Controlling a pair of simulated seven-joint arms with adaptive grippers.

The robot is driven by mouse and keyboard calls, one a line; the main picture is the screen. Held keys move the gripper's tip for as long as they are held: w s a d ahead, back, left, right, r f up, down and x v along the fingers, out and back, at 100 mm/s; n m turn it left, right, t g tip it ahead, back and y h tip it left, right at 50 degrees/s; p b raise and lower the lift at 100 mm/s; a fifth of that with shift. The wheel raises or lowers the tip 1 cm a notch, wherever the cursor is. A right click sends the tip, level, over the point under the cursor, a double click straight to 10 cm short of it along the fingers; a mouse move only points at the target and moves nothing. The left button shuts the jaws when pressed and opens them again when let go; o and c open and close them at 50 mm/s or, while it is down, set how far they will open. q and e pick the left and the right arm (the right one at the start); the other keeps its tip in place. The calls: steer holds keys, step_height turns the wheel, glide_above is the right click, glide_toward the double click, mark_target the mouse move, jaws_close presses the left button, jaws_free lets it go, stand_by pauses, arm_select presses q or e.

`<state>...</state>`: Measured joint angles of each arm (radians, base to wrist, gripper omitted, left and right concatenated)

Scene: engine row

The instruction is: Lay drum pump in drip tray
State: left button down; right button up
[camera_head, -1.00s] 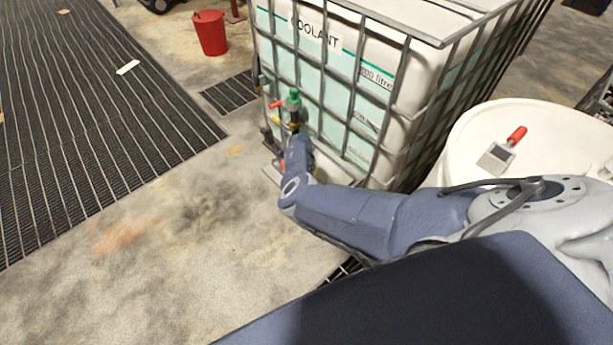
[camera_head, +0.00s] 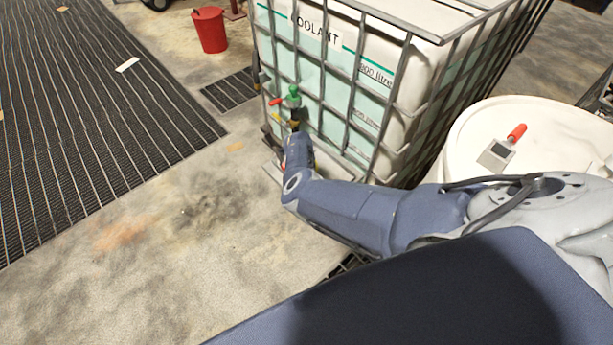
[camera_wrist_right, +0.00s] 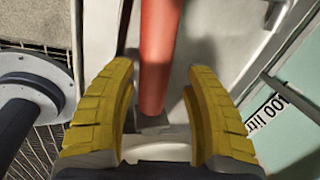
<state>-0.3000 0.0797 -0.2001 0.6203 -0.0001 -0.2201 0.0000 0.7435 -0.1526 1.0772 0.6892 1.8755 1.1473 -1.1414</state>
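In the right wrist view a red tube (camera_wrist_right: 160,45), which may be the drum pump, runs between the two yellow fingers of my right gripper (camera_wrist_right: 162,78). The fingers stand apart, with gaps visible on both sides of the tube. The tube's lower end meets a small grey block (camera_wrist_right: 151,122). A pale tray-like surface lies behind it; I cannot tell whether this is the drip tray. In the head view my right forearm hides most of the gripper, below a green-topped fitting (camera_head: 292,97) at the coolant tank. My left gripper is not in view.
The caged coolant tank (camera_head: 372,112) stands close beside my right arm. A white drum top (camera_head: 560,125) at right carries a red-handled tool (camera_head: 503,148). A red bucket (camera_head: 210,30) stands at the back.

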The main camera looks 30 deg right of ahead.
steer(key=shift+s+a+f, duration=0.1)
steer(key=shift+a, duration=0.1)
steer(key=shift+s+f, duration=0.1)
steer(key=shift+v, duration=3.9)
steer(key=shift+d, duration=0.2)
